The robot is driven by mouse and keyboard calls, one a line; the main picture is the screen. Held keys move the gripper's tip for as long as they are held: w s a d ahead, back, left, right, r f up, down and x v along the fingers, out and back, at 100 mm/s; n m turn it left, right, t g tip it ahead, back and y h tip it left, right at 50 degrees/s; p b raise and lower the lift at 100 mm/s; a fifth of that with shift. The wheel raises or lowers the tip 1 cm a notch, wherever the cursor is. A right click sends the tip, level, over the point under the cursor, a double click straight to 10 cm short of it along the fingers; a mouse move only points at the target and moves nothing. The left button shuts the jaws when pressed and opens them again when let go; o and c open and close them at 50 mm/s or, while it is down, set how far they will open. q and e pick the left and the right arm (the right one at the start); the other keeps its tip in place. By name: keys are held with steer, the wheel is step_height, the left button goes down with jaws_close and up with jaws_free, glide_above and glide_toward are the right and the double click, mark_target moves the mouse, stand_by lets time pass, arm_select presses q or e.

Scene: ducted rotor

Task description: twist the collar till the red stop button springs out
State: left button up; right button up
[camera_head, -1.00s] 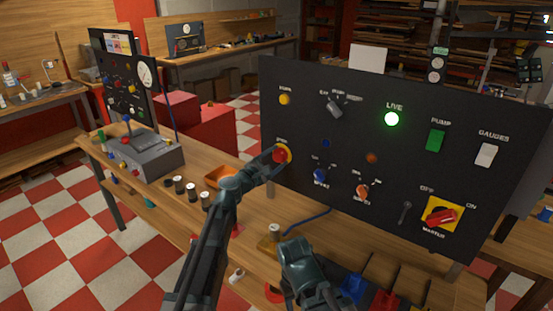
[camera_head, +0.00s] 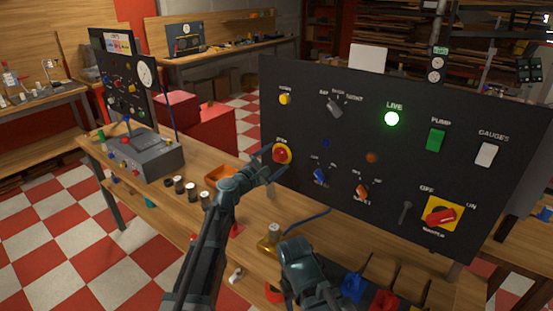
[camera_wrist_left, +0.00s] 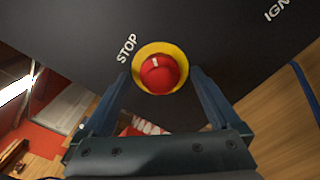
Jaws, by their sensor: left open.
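The red stop button (camera_head: 280,155) sits in a yellow collar (camera_head: 289,152) at the left side of the black panel. In the left wrist view the red button (camera_wrist_left: 160,74) shows a small white mark near its top, and the yellow collar (camera_wrist_left: 178,54) rings it beside the word STOP. My left gripper (camera_head: 272,163) is open in front of the button. Its two fingers (camera_wrist_left: 160,85) lie apart on either side of the collar, with a gap to it in the picture. My right arm is at the bottom centre; its fingertips are not visible.
The black panel (camera_head: 340,125) also carries a lit green LIVE lamp (camera_head: 392,119), a green pump switch (camera_head: 436,140), a white gauges switch (camera_head: 486,154) and a red master switch (camera_head: 440,217). Small jars and an orange tray (camera_head: 221,176) stand on the bench to the left.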

arm_select(q)
steer(key=v, duration=1.3)
steer(key=shift+s, duration=0.1)
steer(key=s+d+f+m+g, duration=0.1)
steer(key=s+f+m+g, duration=0.1)
steer(key=s+f+m, duration=0.1)
steer(key=s+d+f+m+g+y, duration=0.1)
steer(key=s+f+m+g, duration=0.2)
steer(key=f+m, duration=0.1)
steer(key=s+d+f+m+g, duration=0.1)
steer(key=s+f+m+g, duration=0.1)
steer(key=s+f+m, duration=0.1)
steer(key=shift+s+d+f+m+g+y, duration=0.1)
steer(key=shift+f+m+g+y, duration=0.1)
steer(key=shift+f+m, duration=0.3)
steer(key=shift+s+d+f+m+g+y, duration=0.1)
steer(key=shift+f+m+g+y, duration=0.1)
steer(key=shift+f, duration=0.5)
steer(key=s+a+f+m+g+y, duration=0.6)
steer(key=s+a+f+m+y, duration=0.25)
steer(key=s+a, duration=0.3)
steer(key=s+d+r+m+g+y+p, duration=0.1)
steer(key=s+d+r+m+p, duration=0.2)
steer(key=s+d, duration=0.4)
steer(key=d+r+p, duration=0.1)
steer(key=d, duration=0.2)
steer(key=shift+s+d+y+p, duration=0.2)
steer(key=shift+y+p, duration=0.15)
steer(key=shift+p, duration=0.05)
